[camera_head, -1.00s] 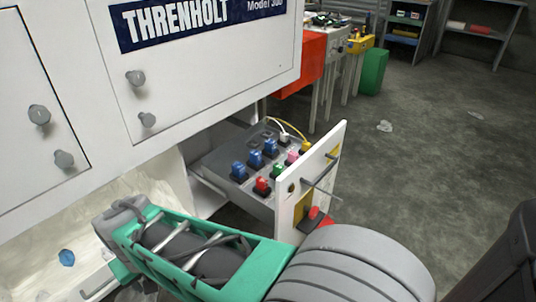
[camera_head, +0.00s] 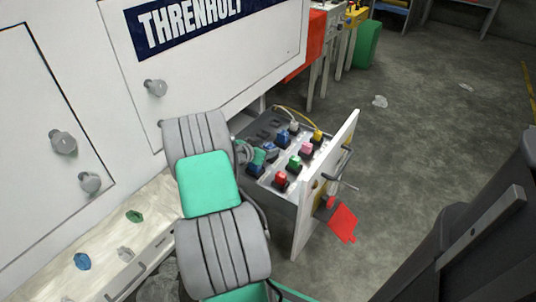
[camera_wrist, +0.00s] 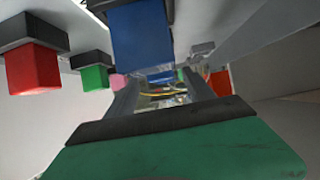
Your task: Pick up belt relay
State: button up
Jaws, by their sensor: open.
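Several coloured relays stand in dark sockets on the grey panel of the pulled-out drawer (camera_head: 250,133). In the head view I see a red relay (camera_head: 281,179), a green one (camera_head: 295,163), a pink one (camera_head: 307,148), a yellow one (camera_head: 318,135) and blue ones (camera_head: 283,137). I cannot tell which is the belt relay; no label is readable. My gripper (camera_head: 258,157) is among the blue relays at the panel's left side, partly hidden by my arm. In the wrist view, its jaws (camera_wrist: 165,84) are open, with a blue relay (camera_wrist: 140,38) close by.
The drawer's white front (camera_head: 325,180) stands upright at the right, with handles and a red tag (camera_head: 342,222). The white cabinet (camera_head: 90,50) with knobs rises at the left. Below it, a lower pale drawer (camera_head: 105,240) holds small coloured pieces. Floor at the right is open.

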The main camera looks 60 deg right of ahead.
jog(key=shift+d+f, duration=0.3)
jog(key=shift+d, duration=0.35)
jog(key=shift+c, duration=0.2)
jog(key=shift+a, duration=0.1)
grip_shut()
